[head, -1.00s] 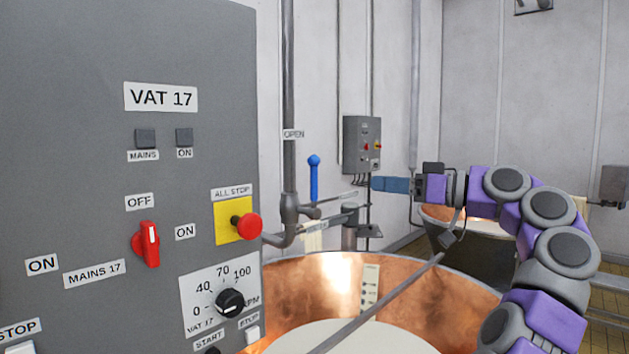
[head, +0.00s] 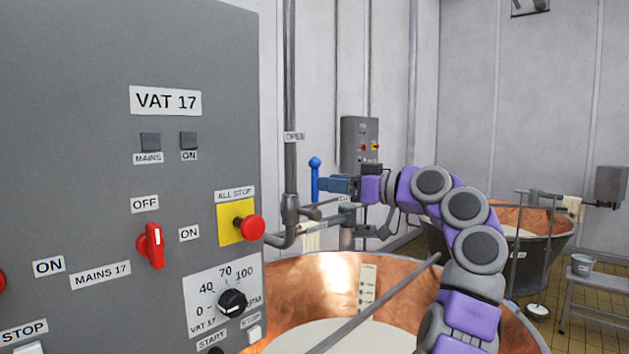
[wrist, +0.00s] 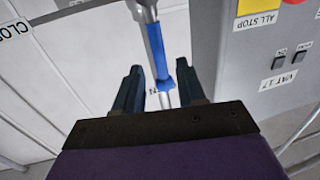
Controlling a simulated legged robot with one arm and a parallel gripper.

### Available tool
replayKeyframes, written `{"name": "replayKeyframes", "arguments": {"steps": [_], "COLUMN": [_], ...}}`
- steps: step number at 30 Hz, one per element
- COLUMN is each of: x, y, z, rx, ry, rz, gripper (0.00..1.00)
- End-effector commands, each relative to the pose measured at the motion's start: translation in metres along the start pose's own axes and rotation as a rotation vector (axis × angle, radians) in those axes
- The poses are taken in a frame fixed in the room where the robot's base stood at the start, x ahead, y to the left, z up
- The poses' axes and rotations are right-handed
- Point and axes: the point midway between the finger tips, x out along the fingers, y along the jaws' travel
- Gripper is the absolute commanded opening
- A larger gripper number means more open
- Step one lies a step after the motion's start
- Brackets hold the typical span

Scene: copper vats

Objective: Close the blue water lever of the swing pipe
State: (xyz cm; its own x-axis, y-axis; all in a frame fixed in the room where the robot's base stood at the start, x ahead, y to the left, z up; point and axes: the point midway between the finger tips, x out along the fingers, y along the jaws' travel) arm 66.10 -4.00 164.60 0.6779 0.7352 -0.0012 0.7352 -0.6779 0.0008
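The blue water lever (head: 315,180) stands upright on the grey swing pipe (head: 291,212), below a label reading OPEN (head: 294,136). My gripper (head: 327,184) is at the lever's right side in the head view, level with its shaft. In the wrist view the blue lever (wrist: 158,52) appears in the gap between the two fingers of my gripper (wrist: 160,72). The fingers are apart, with space on both sides of the lever. I cannot tell whether either finger touches it. A label starting CLO (wrist: 14,30) shows at the wrist view's left edge.
The grey VAT 17 control panel (head: 100,60) with its red all-stop button (head: 249,229) fills the left. A copper vat (head: 290,285) lies below the pipe, a bar crossing it. Another vat (head: 540,247) and a bench (head: 590,290) stand at right.

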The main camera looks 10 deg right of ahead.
Motion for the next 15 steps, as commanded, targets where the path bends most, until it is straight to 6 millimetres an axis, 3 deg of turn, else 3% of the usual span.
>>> {"name": "replayKeyframes", "arguments": {"steps": [7, 15], "x": [0.037, 0.052], "y": [0.001, 0.002], "z": [-0.001, 0.000], "rx": [0.003, 0.003], "ry": [0.000, 0.001], "rz": [-0.002, 0.002], "gripper": [0.40, 0.40]}}
